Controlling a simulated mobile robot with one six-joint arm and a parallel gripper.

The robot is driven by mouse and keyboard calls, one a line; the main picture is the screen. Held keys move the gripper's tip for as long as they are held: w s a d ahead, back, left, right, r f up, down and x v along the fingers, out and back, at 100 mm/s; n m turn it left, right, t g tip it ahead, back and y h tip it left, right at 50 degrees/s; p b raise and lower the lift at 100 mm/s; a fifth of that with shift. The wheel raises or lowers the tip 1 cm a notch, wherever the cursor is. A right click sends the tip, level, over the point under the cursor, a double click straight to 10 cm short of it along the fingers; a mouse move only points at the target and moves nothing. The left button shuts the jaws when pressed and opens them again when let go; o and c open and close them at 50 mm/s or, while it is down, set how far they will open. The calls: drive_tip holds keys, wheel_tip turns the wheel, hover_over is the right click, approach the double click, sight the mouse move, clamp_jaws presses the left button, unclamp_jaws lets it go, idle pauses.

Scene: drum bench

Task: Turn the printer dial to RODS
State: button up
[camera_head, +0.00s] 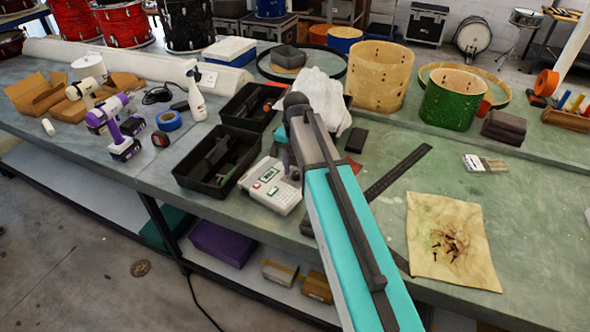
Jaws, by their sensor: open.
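The label printer (268,186) is a pale beige box with a small green screen and coloured keys, lying on the bench left of my teal arm. Its right side is partly covered by my arm, and I cannot make out the dial or its RODS mark. My gripper (287,163) shows only as a small grey part below the dark end of my arm, over the printer's upper right corner. It is open and seems empty. The fingertips are largely hidden, and I cannot tell whether they touch the printer.
Black trays (222,158) stand just left of the printer, and a white cloth (326,98) lies behind it. A dark ruler (398,170) and a stained tan sheet (450,240) lie right of my arm. A green drum shell (451,98) stands farther back.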

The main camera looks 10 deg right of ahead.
sight(296, 173)
wheel_tip(296, 173, up, 14)
drive_tip(key=b, duration=0.3)
idle(0.8)
drive_tip(key=shift+f, duration=0.1)
